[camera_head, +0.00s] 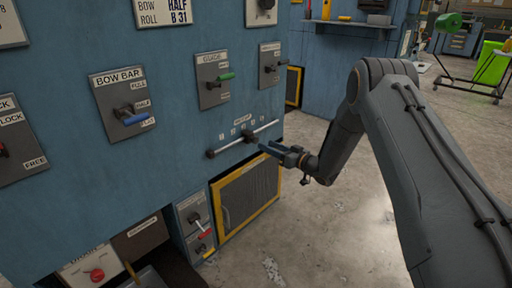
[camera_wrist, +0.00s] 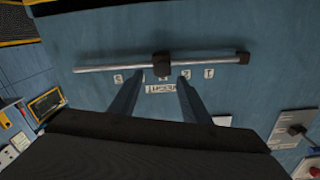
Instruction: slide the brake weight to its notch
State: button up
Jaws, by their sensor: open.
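The brake weight (camera_head: 250,136) is a small dark block on a pale horizontal rail (camera_head: 228,145) fixed to the blue panel. It also shows in the wrist view (camera_wrist: 162,64), where the rail (camera_wrist: 105,67) runs across the upper middle. A row of small number plates lies along the rail. The weight is near the middle of that row; its exact notch cannot be told. My gripper (camera_wrist: 160,78) is open. Its two fingertips point at the rail, one to each side of the weight, with gaps visible. In the head view my gripper (camera_head: 264,147) is just right of the weight.
Levers sit above the rail, among them a blue-handled one (camera_head: 134,118) and a green-handled one (camera_head: 224,77). Below is a yellow-framed dark mesh panel (camera_head: 250,195) and a red-handled switch (camera_head: 204,233). Open concrete floor (camera_head: 330,235) lies to the right.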

aim_at(257, 141)
jog(key=shift+w+a+f, duration=0.1)
jog(key=shift+w+a, duration=0.15)
jog(key=shift+a, duration=0.4)
jog(key=b+x, duration=0.1)
jog(key=x, duration=0.5)
jog(key=shift+w+a, duration=0.1)
jog(key=shift+a, duration=0.15)
jog(key=shift+c, duration=0.4)
jog(key=shift+d, duration=0.1)
grip_shut()
